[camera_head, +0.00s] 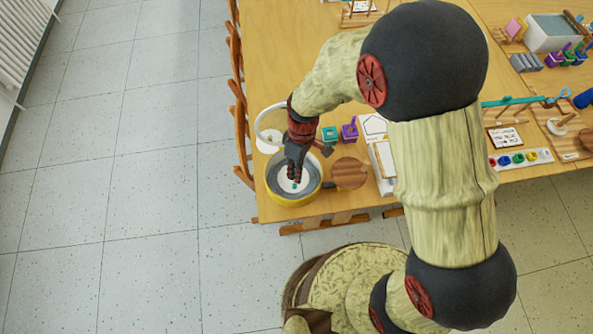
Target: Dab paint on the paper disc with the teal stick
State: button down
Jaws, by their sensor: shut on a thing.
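My gripper (295,174) is over a round yellow-walled vessel (295,203) at the table's near left corner. It points down and is shut on a thin stick whose small teal end (295,186) shows below the fingers. Most of the stick is hidden by the fingers. A white paper disc (283,185) lies inside the vessel, with a grey ring around it. The teal end is over the disc; I cannot tell whether it touches. No paint mark can be made out on the disc at this size.
Right of the vessel are a round brown wooden piece (350,173), a teal pot (329,134) and a purple pot (349,132). A white round item with an arch (262,128) stands behind it. My arm hides the table's middle. A wooden chair (239,115) lines the left edge.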

jog(key=shift+r, duration=0.2)
jog(key=shift+s+a+r+p+v, duration=0.1)
jog(key=shift+s+p+v, duration=0.25)
jog(key=shift+p+v, duration=1.05)
jog(key=shift+s+a+r+p+v, duration=0.1)
jog(key=shift+s+p+v, duration=0.2)
jog(key=shift+p+v, duration=1.1)
jog(key=shift+s+a+p+v, duration=0.1)
jog(key=shift+s+p+v, duration=0.45)
jog(key=shift+v, duration=1.45)
jog(key=shift+w, duration=0.2)
